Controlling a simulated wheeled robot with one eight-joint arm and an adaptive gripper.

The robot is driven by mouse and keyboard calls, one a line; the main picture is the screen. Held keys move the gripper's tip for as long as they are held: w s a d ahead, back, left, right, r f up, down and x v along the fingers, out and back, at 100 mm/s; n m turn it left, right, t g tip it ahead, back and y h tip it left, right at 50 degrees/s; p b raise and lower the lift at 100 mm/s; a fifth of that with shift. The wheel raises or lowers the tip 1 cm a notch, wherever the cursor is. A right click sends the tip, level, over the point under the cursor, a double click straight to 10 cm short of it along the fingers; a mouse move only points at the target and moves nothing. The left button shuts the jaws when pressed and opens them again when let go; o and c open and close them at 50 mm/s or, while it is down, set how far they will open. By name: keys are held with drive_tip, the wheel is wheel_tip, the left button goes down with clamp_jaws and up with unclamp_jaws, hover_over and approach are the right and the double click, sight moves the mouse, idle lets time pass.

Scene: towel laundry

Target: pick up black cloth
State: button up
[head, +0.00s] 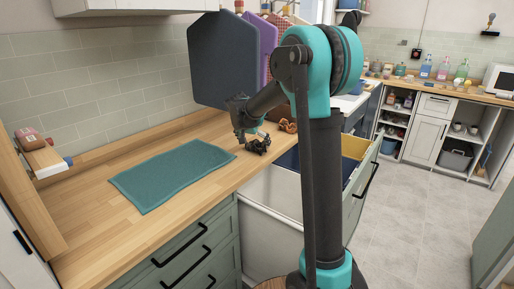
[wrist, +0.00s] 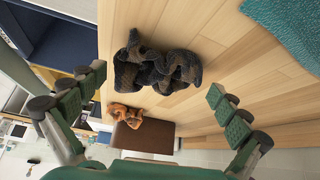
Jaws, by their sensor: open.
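The black cloth (head: 258,144) lies crumpled on the wooden counter, to the right of a flat teal towel in the head view. In the wrist view the black cloth (wrist: 155,68) is a dark, folded heap with brownish patches, ahead of the fingers and nearer the middle of the picture. My gripper (wrist: 160,105) is open and empty, with one teal-padded finger on each side of the picture. In the head view my gripper (head: 243,120) is just above and left of the cloth, partly hidden by my arm.
The teal towel (head: 172,174) lies flat on the counter (head: 90,235). A small brown cloth (wrist: 127,111) lies near a brown box (wrist: 143,137). An open drawer (head: 275,183) stands below the counter edge. Dark and purple boards or cloths (head: 222,60) hang behind the arm.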

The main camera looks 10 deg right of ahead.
drive_tip(key=shift+x, duration=0.85)
drive_tip(key=c, duration=0.8)
drive_tip(key=shift+r, duration=0.1)
